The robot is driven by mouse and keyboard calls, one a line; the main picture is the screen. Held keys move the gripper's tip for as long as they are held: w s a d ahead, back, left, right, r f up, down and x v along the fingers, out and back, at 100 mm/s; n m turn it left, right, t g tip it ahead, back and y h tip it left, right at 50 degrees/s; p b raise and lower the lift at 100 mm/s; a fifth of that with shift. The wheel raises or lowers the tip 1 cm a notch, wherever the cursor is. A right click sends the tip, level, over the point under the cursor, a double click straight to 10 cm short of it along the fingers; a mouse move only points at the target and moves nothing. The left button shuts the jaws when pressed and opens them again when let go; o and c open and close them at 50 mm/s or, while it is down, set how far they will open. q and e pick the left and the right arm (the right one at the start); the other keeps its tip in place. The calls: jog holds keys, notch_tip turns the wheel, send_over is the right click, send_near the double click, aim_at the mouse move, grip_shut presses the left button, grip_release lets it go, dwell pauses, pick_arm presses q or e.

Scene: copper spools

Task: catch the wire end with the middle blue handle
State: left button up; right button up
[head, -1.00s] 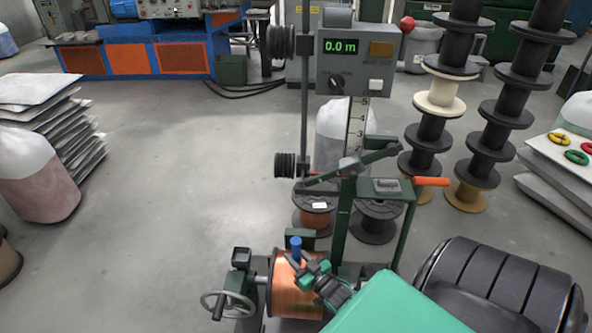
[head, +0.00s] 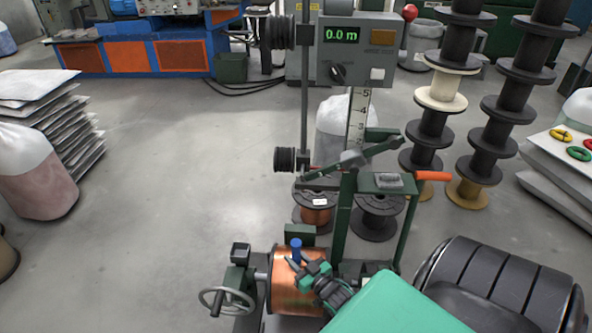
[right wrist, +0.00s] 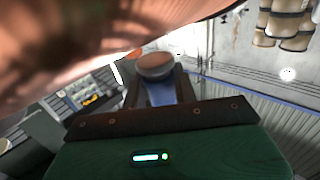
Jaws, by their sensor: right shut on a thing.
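A copper wire spool (head: 285,290) sits on the green stand at the bottom centre of the head view. An upright blue handle (head: 296,246) stands at its top. My right gripper (head: 299,263) reaches in from the lower right and is shut on the blue handle. In the right wrist view the blue handle (right wrist: 160,94), with a rounded grey end, sits between the dark fingers. Blurred copper (right wrist: 60,50) fills the upper left there. I cannot make out a wire end. My left gripper is not in view.
A handwheel (head: 225,300) is left of the spool. Behind stand a lever with an orange grip (head: 433,176) and a grey counter box (head: 357,50) reading 0.0 m. Stacked black reels (head: 505,110) are at the right.

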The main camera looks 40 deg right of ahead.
jog(key=shift+f+b, duration=0.3)
jog(key=shift+f, duration=0.2)
jog(key=shift+d+r, duration=0.15)
jog(key=shift+r, duration=0.1)
jog(key=shift+w+r+p, duration=0.1)
jog(key=shift+r+p, duration=0.55)
jog(key=shift+p, duration=0.35)
jog(key=shift+r+p, duration=1.1)
jog(key=shift+p, duration=0.05)
